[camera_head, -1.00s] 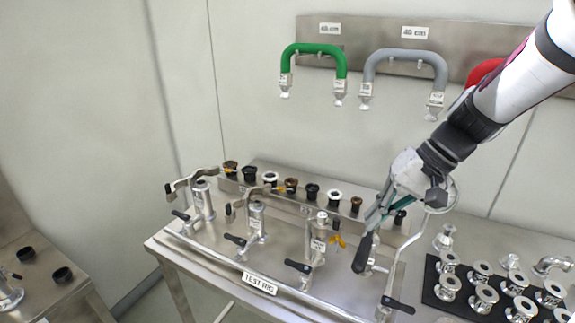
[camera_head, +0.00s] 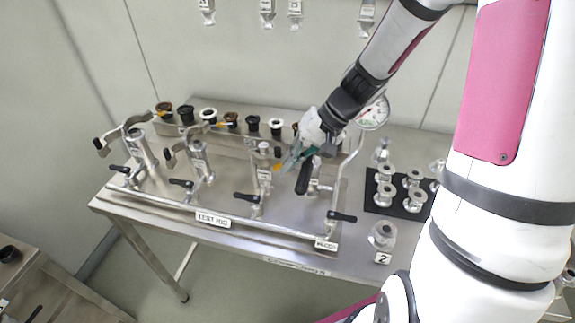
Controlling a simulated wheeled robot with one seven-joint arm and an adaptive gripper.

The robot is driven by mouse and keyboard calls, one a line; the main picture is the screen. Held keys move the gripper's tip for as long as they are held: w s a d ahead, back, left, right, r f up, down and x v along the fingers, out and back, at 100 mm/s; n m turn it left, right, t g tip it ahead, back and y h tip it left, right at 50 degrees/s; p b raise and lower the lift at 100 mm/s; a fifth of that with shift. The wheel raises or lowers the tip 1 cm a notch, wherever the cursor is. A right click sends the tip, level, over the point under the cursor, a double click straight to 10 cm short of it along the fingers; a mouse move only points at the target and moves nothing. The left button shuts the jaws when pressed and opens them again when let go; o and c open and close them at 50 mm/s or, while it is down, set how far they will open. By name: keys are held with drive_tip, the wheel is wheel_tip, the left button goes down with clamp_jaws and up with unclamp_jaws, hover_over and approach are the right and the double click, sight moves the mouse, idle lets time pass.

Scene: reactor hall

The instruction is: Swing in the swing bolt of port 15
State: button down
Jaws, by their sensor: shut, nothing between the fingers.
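A row of upright metal ports stands on the test rig (camera_head: 213,220). Their number labels are too small to read, so I cannot tell which is port 15. The two left ports have swing arms with dark ends, one at the far left (camera_head: 102,148) and one beside the second port (camera_head: 170,157). A long black handle (camera_head: 303,180) stands by the rightmost port (camera_head: 314,186), partly hidden. My gripper (camera_head: 284,167) is shut and empty, pointing down-left between these two ports; contact is unclear.
Black-handled levers (camera_head: 247,199) line the rig's front rail. Several dark and white caps (camera_head: 253,124) stand along the back, with a pressure gauge (camera_head: 373,112) at right. Metal fittings stand on a black mat (camera_head: 377,206). The floor in front of the table is open.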

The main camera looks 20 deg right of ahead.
drive_tip(key=shift+x, duration=0.9)
drive_tip(key=shift+a, duration=0.1)
drive_tip(key=shift+a+p, duration=0.45)
drive_tip(key=shift+a, duration=0.3)
drive_tip(key=shift+w+d, duration=0.1)
drive_tip(key=shift+d, duration=0.05)
drive_tip(key=shift+d, duration=0.15)
